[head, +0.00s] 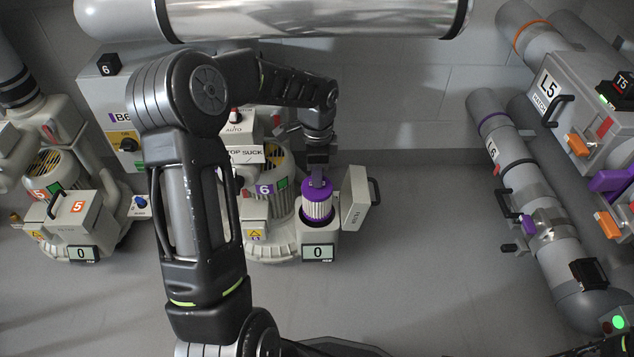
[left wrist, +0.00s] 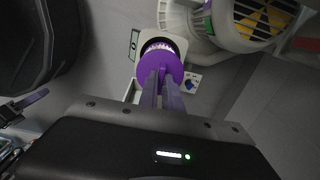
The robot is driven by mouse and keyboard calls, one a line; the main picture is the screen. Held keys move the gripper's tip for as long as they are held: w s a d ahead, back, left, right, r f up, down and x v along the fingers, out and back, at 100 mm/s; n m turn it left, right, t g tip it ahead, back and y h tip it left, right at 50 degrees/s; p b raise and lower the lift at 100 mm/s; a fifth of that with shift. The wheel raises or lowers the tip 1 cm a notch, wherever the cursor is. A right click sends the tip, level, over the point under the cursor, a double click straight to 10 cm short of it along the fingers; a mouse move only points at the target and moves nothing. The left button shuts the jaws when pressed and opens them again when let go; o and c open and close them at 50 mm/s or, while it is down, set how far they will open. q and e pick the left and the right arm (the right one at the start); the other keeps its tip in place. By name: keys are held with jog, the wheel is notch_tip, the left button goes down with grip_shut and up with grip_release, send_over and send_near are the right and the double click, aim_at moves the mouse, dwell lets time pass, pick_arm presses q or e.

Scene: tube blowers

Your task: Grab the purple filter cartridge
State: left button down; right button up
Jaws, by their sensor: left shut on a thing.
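The purple filter cartridge (head: 317,202) has a purple top and a white pleated body. It stands upright at the open filter housing (head: 320,238) of blower 6, with its pleats showing above the rim. My left gripper (head: 318,178) is above it, pointing down, with its fingers shut on the cartridge's top. In the left wrist view the fingers (left wrist: 161,85) meet the purple cap (left wrist: 158,64), and the pleats show just beyond it. How deep the cartridge sits in the housing is partly hidden. My right gripper is not in view.
The housing's open door (head: 357,200) stands just right of the cartridge. Blower 5 (head: 75,220) is at the left. A large horizontal pipe (head: 320,18) runs above. Pipes L5 and L6 (head: 515,180) are at the right. The floor between is clear.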

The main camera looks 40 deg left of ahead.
pick_arm(q)
jog(key=s+r+p, duration=0.1)
jog(key=s+p, duration=0.3)
jog(key=s, duration=1.4)
jog(key=shift+a+p, duration=0.35)
